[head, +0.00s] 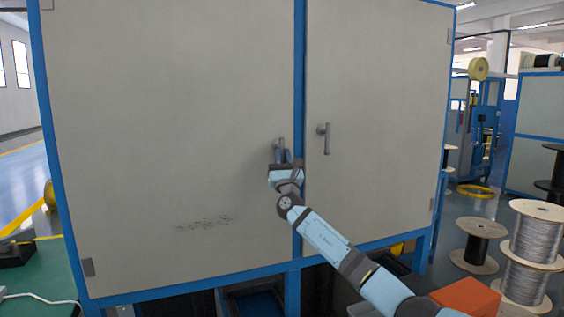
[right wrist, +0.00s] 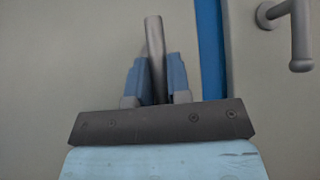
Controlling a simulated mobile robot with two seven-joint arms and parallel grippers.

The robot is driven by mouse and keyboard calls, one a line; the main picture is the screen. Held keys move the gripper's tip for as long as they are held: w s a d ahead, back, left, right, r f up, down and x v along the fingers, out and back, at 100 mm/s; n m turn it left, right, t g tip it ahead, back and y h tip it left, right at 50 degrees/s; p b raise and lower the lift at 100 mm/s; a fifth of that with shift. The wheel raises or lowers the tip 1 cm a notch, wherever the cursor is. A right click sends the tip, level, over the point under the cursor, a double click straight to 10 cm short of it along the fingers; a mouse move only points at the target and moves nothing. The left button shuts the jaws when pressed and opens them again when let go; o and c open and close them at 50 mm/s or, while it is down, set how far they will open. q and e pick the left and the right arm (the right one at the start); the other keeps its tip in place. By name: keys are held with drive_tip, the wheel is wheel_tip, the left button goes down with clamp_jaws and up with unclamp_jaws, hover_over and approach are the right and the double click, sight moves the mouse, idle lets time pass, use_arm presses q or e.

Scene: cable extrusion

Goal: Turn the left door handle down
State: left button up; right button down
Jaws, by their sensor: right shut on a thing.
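The left door handle (head: 280,143) is a grey lever on the left cabinet door (head: 170,120), close to the blue centre post. In the head view its lower part is hidden by my right gripper (head: 284,158). In the right wrist view the grey handle bar (right wrist: 153,45) stands nearly upright, leaning slightly, between the two blue fingers of my right gripper (right wrist: 156,80). The fingers are shut on it. My left gripper is in neither view.
The right door handle (head: 325,138) hangs downward on the right door (head: 380,120), just right of the blue post (head: 299,100). Wire spools (head: 537,232) stand on the floor at the right. An orange box (head: 467,298) is at the bottom right.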

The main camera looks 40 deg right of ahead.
idle(0.3)
drive_tip(key=c, duration=1.1)
unclamp_jaws()
drive_tip(key=shift+v, duration=6.85)
